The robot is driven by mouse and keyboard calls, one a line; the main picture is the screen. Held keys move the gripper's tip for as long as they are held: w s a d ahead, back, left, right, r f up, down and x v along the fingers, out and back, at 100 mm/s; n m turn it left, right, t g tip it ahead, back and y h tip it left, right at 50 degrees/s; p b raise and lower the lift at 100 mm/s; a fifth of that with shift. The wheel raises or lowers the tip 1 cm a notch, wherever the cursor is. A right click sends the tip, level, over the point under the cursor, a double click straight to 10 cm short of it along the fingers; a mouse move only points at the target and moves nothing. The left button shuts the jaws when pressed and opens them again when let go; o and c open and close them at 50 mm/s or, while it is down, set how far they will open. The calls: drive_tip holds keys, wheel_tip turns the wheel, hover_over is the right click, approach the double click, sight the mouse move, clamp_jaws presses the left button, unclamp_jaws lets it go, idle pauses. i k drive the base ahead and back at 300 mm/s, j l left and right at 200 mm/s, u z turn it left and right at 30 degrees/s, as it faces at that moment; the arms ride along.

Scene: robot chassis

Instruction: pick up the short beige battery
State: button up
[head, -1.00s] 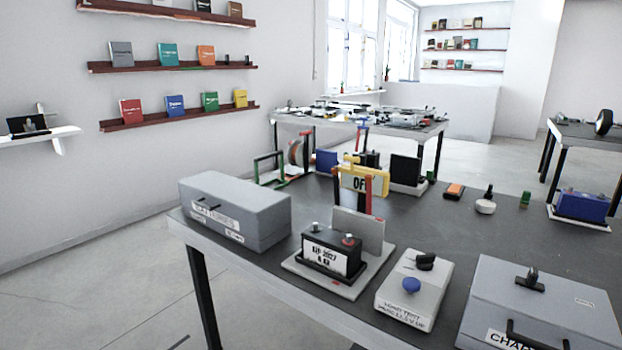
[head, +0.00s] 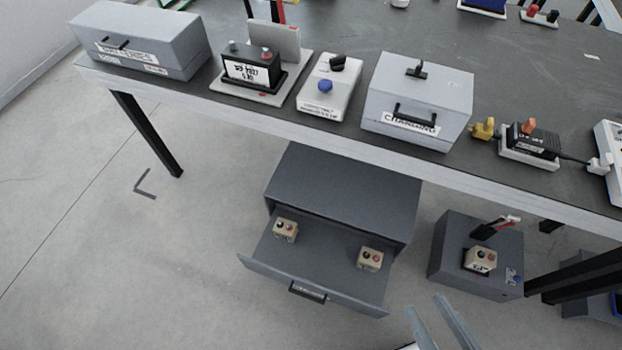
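Three small beige batteries with dark and red terminals show in the head view. One battery (head: 285,231) sits at the left in an open drawer (head: 315,268), and another battery (head: 370,259) sits at its right. A third battery (head: 480,260) with a label rests on a dark grey box (head: 452,262) at the right. They look close in size, and I cannot tell from here which is the short one. My gripper (head: 424,304) shows at the bottom edge, right of the drawer. Its fingers are apart with nothing between them, and it touches no battery.
The drawer's cabinet (head: 340,192) stands under the table (head: 335,140), whose front edge overhangs it. A black table leg (head: 150,135) stands at the left. Red and black handles (head: 495,228) rise behind the box's battery. The floor (head: 150,270) at the left is clear.

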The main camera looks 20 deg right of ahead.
sight(478, 259)
drive_tip(key=k+l+u, duration=0.35)
drive_tip(key=k+l, duration=0.15)
drive_tip(key=k+l+u, duration=0.35)
drive_tip(key=k+l, duration=0.15)
